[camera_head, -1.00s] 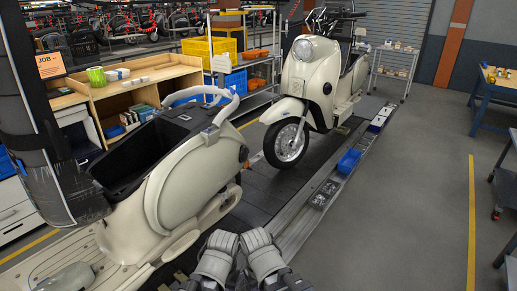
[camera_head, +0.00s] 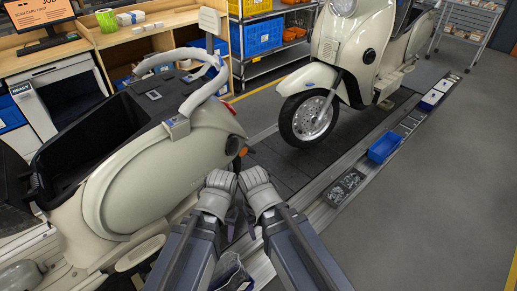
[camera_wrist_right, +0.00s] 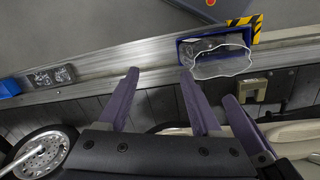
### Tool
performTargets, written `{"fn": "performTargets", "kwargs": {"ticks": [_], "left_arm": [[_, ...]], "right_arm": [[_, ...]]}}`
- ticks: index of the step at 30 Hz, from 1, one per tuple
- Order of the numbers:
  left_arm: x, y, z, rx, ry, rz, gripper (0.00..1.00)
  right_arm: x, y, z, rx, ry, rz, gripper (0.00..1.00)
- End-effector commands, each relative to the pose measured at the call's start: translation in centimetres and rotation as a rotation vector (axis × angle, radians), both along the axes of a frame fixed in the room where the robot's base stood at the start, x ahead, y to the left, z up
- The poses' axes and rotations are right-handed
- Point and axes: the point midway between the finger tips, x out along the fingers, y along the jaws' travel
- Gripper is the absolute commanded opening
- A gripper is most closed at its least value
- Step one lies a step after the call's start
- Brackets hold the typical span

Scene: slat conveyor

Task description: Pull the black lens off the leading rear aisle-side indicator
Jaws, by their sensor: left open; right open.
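The near cream scooter (camera_head: 150,180) stands at the left, its rear towards the second scooter. On its rear end, on the aisle side, is a dark round piece (camera_head: 232,145) that looks like the black lens. A small orange lens (camera_head: 244,150) shows just beside it. My left gripper (camera_head: 220,182) is in front of and below the dark piece, apart from it, open and empty. My right gripper (camera_head: 255,180) is close beside the left one. In the right wrist view, its purple fingers (camera_wrist_right: 160,75) are spread with nothing between them. The indicator is not recognisable there.
A second cream scooter (camera_head: 350,60) stands behind. A rail (camera_head: 340,190) along the conveyor carries a blue bin (camera_head: 384,147) and a tray of small parts (camera_head: 344,187). The right wrist view shows another blue bin (camera_wrist_right: 183,55) holding a clear bag. The grey aisle floor (camera_head: 440,200) is free.

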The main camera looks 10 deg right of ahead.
Motion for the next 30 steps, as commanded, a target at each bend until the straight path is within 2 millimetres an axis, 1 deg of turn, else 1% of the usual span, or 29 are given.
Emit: {"fn": "performTargets", "kwargs": {"ticks": [1, 2, 6, 8, 9, 13, 16, 18, 20, 23, 26, 29, 30], "left_arm": [[0.0, 0.0, -1.7, 0.0, 0.0, 0.0, 0.5], [0.0, 0.0, -2.5, 0.0, 0.0, 0.0, 0.5], [0.0, 0.0, -6.6, 0.0, 0.0, 0.0, 0.5], [0.0, 0.0, -8.1, 0.0, 0.0, 0.0, 0.5], [0.0, 0.0, -9.0, 0.0, 0.0, -0.001, 0.5], [0.0, 0.0, -11.6, 0.0, 0.0, -0.001, 0.5], [0.0, 0.0, -13.5, 0.0, 0.0, -0.001, 0.5], [0.0, 0.0, -13.8, 0.0, 0.0, -0.001, 0.5], [0.0, 0.0, -13.8, 0.0, 0.0, -0.001, 0.5], [0.0, 0.0, -13.7, 0.0, 0.0, -0.001, 0.5], [0.0, 0.0, -13.6, 0.0, 0.0, -0.001, 0.5], [0.0, 0.0, -13.6, 0.0, 0.0, -0.001, 0.5], [0.0, 0.0, -13.6, 0.0, 0.0, -0.001, 0.5]], "right_arm": [[0.0, -0.1, -1.7, 0.001, -0.001, -0.003, 0.72], [0.1, -0.1, -2.5, 0.002, -0.001, -0.005, 0.76], [0.5, -0.6, -6.6, 0.008, -0.006, -0.022, 0.92], [0.7, -0.9, -8.2, 0.013, -0.008, -0.032, 0.98], [0.9, -1.2, -9.0, 0.016, -0.011, -0.04, 1.0], [1.8, -2.4, -11.7, 0.034, -0.023, -0.085, 1.0], [3.0, -4.0, -13.6, 0.07, -0.042, -0.157, 1.0], [4.1, -5.1, -13.9, 0.116, -0.063, -0.232, 1.0], [5.1, -5.7, -13.9, 0.17, -0.083, -0.31, 1.0], [7.2, -5.7, -13.3, 0.311, -0.114, -0.49, 1.0], [9.1, -4.4, -12.2, 0.477, -0.124, -0.676, 1.0], [11.1, -2.5, -10.5, 0.663, -0.101, -0.874, 1.0], [11.9, -1.6, -9.5, 0.746, -0.08, -0.961, 1.0]]}}
